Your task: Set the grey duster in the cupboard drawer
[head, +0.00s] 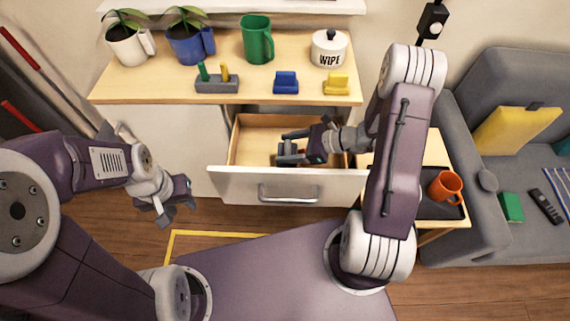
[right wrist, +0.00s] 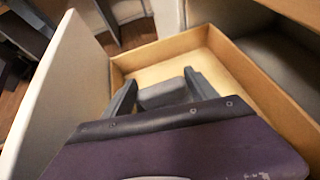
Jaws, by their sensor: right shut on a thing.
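The cupboard drawer (head: 245,145) is pulled open and has a white front with a metal handle. My right gripper (head: 288,147) is inside the drawer opening, its fingers around a grey duster (head: 287,153). In the right wrist view the duster (right wrist: 163,93) sits between the two fingers of the right gripper (right wrist: 158,95), above the pale wooden drawer floor (right wrist: 172,68). I cannot tell whether the duster touches the floor. My left gripper (head: 176,203) is away from the drawer, to its left, with its fingers apart and nothing between them.
The cupboard top (head: 150,85) above the drawer holds potted plants, a green mug (head: 257,40), a WIPE jar (head: 329,48), and blue and yellow dusters. At the right, an orange mug (head: 445,187) stands on a side table by a grey sofa (head: 520,75).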

